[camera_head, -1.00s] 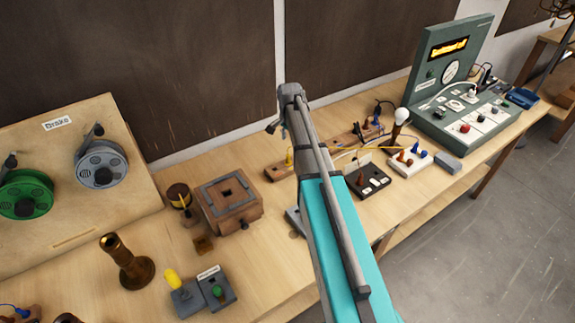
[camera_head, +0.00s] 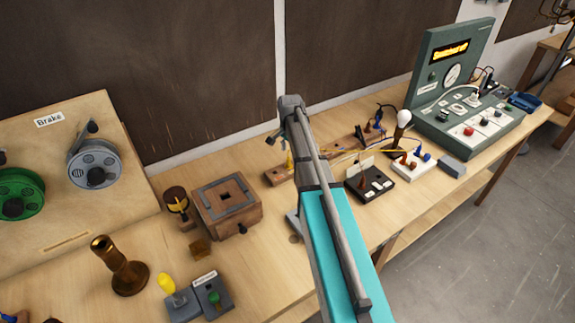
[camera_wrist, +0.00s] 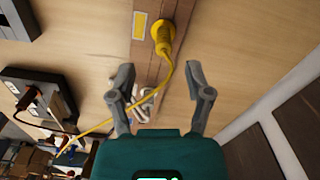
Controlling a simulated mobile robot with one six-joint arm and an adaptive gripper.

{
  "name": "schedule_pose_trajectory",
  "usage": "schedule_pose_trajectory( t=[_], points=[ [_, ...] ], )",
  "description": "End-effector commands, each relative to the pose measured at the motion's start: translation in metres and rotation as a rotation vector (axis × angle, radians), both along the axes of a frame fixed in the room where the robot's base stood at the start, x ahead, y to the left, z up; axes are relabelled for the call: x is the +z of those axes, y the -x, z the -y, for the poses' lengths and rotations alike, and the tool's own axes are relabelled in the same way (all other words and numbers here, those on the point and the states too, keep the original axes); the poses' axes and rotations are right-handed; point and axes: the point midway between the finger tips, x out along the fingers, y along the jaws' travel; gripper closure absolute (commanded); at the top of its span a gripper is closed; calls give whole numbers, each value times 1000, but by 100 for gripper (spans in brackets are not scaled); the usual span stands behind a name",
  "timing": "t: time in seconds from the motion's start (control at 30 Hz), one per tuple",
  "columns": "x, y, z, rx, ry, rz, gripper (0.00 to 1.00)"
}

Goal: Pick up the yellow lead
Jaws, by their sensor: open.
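The yellow lead's plug (camera_wrist: 163,38) stands in a wooden strip at the top of the wrist view. Its thin cord (camera_wrist: 113,122) runs down between my fingers and off to the lower left. The plug also shows in the head view (camera_head: 290,161), just left of my arm, and part of the cord (camera_head: 368,151) shows to the right of my arm. My gripper (camera_wrist: 157,75) is open and empty, with its fingers either side of the cord and the plug beyond the fingertips. My arm hides part of the strip in the head view.
A black socket block (camera_head: 370,184), a white block (camera_head: 415,165) and a lamp bulb (camera_head: 404,117) stand right of my arm. A green console (camera_head: 440,75) stands beyond them. A wooden box (camera_head: 228,212) stands to the left.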

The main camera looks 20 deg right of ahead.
Motion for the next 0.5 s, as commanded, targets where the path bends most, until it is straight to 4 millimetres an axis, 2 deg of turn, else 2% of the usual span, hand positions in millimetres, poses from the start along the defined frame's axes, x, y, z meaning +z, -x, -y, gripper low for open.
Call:
schedule_pose_trajectory(
  t=[0.27,0.5],
  points=[
    [-9,-1,-1,0,0,0,35],
    [-28,-2,-3,0,0,0,35]
  ],
)
